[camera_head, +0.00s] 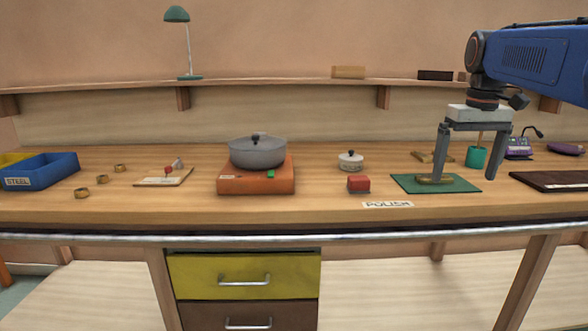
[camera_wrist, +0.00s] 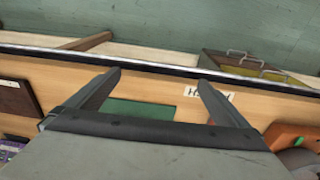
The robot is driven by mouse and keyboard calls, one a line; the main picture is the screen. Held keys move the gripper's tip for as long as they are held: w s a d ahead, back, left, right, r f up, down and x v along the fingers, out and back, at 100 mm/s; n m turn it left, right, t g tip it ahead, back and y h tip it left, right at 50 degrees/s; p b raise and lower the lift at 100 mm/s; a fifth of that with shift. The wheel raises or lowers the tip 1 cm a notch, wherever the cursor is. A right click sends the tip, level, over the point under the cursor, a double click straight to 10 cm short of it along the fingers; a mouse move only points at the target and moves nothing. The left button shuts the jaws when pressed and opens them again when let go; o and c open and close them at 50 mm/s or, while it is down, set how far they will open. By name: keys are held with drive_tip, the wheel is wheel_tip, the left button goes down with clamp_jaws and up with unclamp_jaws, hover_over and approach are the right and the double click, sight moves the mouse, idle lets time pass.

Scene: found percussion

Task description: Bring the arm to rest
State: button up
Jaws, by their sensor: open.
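My gripper (camera_head: 463,177) hangs from the blue arm at the right of the head view, fingers pointing down and spread apart. It is above or in front of the green mat (camera_head: 462,185), where a small brass-coloured piece (camera_head: 434,179) lies. In the wrist view my gripper (camera_wrist: 157,78) is open, with nothing seen between its fingers. The green mat (camera_wrist: 140,109) shows beyond the palm, partly hidden by it. The exact height of the fingertips over the bench cannot be told.
An orange block (camera_head: 256,180) bears a grey lidded pot (camera_head: 257,153). A small white pot (camera_head: 350,161), a red block (camera_head: 358,184) and a POLISH label (camera_head: 388,205) lie left of the mat. A teal cup (camera_head: 476,157) stands behind my gripper. A dark board (camera_head: 555,181) lies right.

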drive_tip(key=s+a+f+t, duration=0.2)
drive_tip(key=s+a+f, duration=0.3)
drive_tip(key=s+f, duration=0.7)
drive_tip(key=s+a+f+t, duration=0.1)
drive_tip(key=s+a+f, duration=0.4)
drive_tip(key=s+f, duration=0.7)
drive_tip(key=shift+a+f+t, duration=0.4)
drive_tip(key=shift+f, duration=0.15)
